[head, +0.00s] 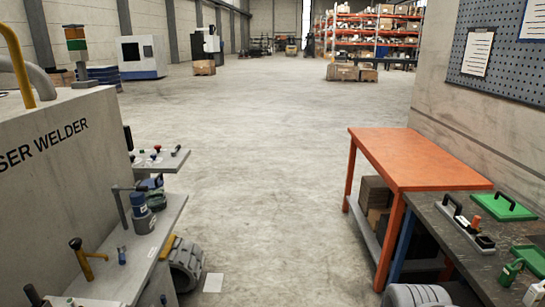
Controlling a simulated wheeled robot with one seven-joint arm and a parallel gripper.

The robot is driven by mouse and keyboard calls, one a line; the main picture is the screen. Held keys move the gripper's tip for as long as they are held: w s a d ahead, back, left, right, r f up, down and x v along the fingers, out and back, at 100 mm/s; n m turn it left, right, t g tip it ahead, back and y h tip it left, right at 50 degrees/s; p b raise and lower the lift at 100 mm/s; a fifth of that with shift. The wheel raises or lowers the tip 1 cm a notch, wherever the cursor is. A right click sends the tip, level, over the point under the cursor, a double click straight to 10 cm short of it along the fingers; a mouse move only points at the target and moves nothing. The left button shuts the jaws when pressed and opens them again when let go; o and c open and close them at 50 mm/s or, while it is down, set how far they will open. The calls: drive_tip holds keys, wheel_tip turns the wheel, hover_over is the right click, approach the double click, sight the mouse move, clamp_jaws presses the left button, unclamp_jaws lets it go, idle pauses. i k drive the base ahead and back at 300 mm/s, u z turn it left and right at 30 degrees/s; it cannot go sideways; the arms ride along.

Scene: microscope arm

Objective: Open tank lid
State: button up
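No thing in the head view is clearly marked as the tank. A flat green panel with a black handle (503,206) lies on the dark workbench at the right and looks like a closed lid. Whether it is the tank lid I cannot tell. A second green panel (530,260) shows nearer, cut off by the right edge. My gripper is not in view.
The dark workbench (450,222) also holds a light tray and green bottles. An orange table (410,158) stands behind it. At left is the laser welder (60,150) with cluttered grey shelves.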

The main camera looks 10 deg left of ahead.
sight(156, 182)
drive_tip(key=u, duration=0.15)
drive_tip(key=i, duration=1.95)
drive_tip(key=u, duration=0.95)
drive_tip(key=i, duration=1)
drive_tip(key=u, duration=1.65)
drive_tip(key=i, duration=0.65)
drive_tip(key=u, duration=0.4)
